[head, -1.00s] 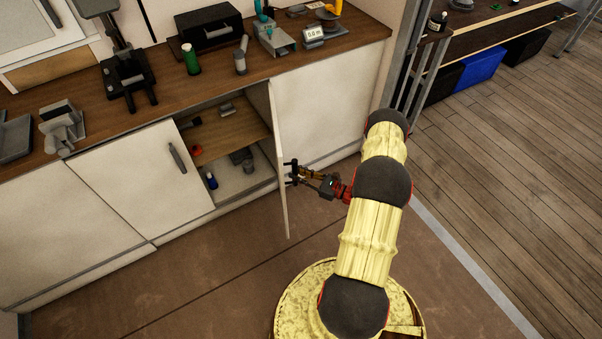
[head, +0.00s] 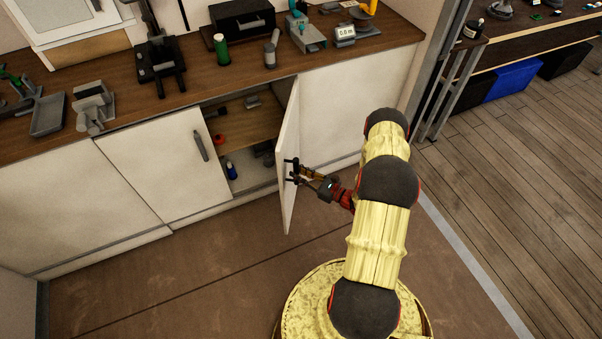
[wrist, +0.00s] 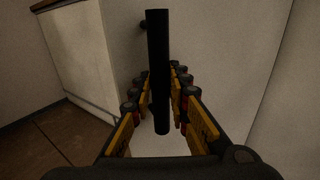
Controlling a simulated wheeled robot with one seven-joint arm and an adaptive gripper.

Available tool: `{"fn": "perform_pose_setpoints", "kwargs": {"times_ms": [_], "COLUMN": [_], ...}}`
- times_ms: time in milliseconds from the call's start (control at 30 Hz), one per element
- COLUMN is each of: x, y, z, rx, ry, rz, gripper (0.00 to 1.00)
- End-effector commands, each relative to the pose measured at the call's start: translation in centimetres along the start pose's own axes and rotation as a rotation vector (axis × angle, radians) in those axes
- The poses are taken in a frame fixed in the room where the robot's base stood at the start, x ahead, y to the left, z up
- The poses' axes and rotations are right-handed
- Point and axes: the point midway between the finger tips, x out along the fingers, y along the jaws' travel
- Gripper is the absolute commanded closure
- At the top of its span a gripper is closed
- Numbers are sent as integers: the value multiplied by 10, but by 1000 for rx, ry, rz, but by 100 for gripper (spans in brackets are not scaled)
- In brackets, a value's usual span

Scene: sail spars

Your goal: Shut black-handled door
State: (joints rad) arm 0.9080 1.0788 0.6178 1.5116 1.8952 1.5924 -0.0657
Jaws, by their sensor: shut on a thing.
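The white cabinet door (head: 289,150) stands open, swung out from the cabinet below the wooden counter. Its black handle (wrist: 159,70) is an upright bar in the wrist view, between the fingers of my gripper (wrist: 159,104). My gripper (head: 297,171) is shut on the handle, on the door's right-hand face in the head view. The door hides the right part of the opening.
A closed white door (head: 160,160) with a dark handle is left of the opening. The wooden counter (head: 110,95) above carries a black press, a green bottle and several tools. Open brown floor lies in front. A dark metal rack (head: 450,80) stands at the right.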

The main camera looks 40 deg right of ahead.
Motion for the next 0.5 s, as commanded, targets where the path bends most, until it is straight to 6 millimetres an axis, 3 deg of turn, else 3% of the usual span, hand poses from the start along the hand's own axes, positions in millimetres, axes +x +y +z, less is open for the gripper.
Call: {"fn": "perform_pose_setpoints", "kwargs": {"times_ms": [233,500], "x": [4,28], "y": [6,17], "z": [-1,-2], "rx": [5,5], "ry": [0,1], "rz": [7,8], "gripper": [100,100]}}
